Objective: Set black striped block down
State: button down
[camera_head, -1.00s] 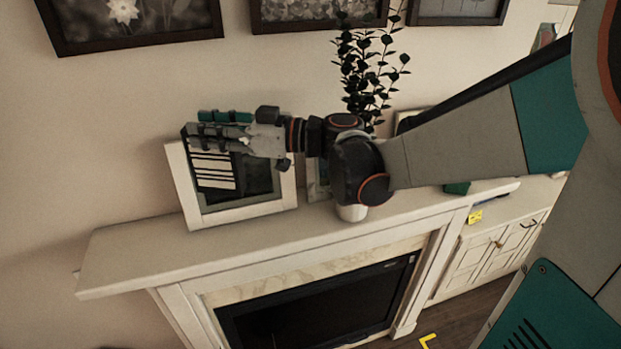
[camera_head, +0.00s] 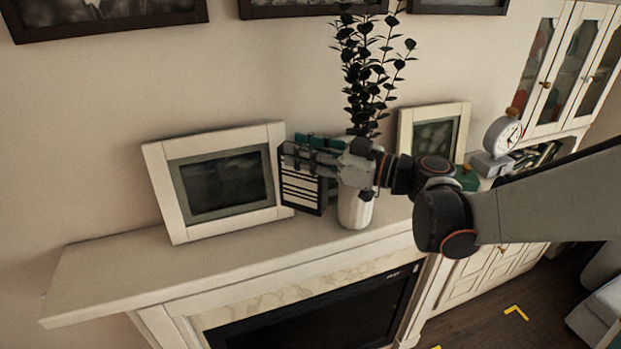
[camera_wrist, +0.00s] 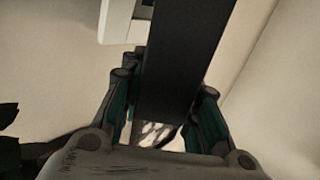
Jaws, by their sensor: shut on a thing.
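The black striped block (camera_head: 302,192), dark with white stripes on its face, is held by my gripper (camera_head: 308,156) above the mantel shelf (camera_head: 150,262). In the wrist view the block (camera_wrist: 180,55) shows as a dark slab between the fingers of my gripper (camera_wrist: 165,105). My gripper is shut on it from the right.
The large white picture frame (camera_head: 157,188) leans on the wall to the left. A white vase (camera_head: 355,207) with a dark plant (camera_head: 366,70) stands beside my gripper. A smaller frame (camera_head: 464,117) and a white clock (camera_head: 502,136) are further right. The shelf's left end is bare.

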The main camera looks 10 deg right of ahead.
aim_at(304, 190)
jog(key=shift+f+b, duration=2.85)
jog(key=shift+f, duration=1.95)
jog(key=shift+f, duration=0.15)
jog(key=c, duration=1.2)
grip_release()
